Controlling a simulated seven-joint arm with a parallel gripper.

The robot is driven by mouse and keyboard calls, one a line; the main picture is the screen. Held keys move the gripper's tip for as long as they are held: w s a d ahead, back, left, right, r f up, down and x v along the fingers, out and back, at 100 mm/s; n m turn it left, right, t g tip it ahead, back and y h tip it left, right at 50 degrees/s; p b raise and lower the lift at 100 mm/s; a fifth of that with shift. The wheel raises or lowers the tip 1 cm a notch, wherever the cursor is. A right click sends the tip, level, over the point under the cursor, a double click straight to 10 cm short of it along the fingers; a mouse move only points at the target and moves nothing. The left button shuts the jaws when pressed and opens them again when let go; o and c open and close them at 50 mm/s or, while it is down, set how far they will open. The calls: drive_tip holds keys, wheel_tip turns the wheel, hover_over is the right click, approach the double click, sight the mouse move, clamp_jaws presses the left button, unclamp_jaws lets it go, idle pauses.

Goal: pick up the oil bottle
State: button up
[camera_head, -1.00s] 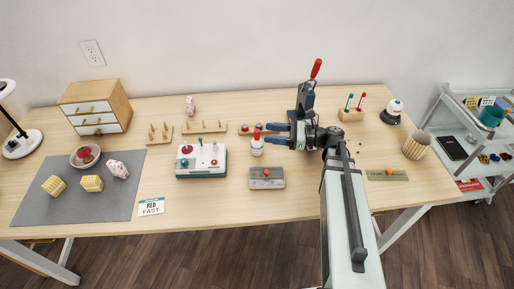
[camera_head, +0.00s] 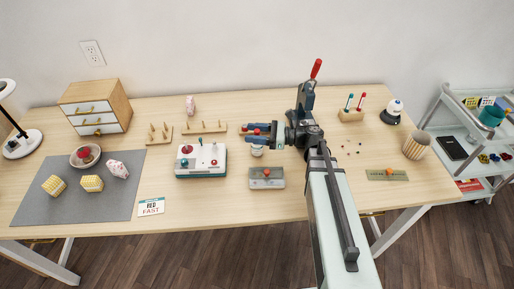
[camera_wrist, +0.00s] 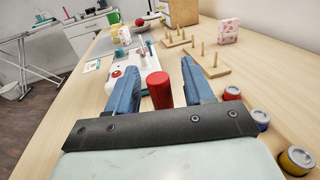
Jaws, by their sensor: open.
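The oil bottle (camera_head: 257,151) is small and white with a red cap and stands on the table right of the white sewing machine. My gripper (camera_head: 248,133) is at the height of its cap, with the blue fingers pointing left. The fingers are open, and the bottle's upper part is between them. In the wrist view the red cap (camera_wrist: 159,90) shows between the two fingers of my gripper (camera_wrist: 159,72), with a small gap at the left finger and a wider one at the right. The bottle's lower body is hidden there.
The white and teal sewing machine (camera_head: 201,159) stands close to the left. Small spools, one red (camera_wrist: 232,93) and one blue (camera_wrist: 260,117), are beside the right finger. A pegged rack (camera_head: 205,128) stands behind.

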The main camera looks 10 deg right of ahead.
drive_tip(key=shift+w+a, duration=0.1)
drive_tip(key=shift+a, duration=0.4)
clamp_jaws()
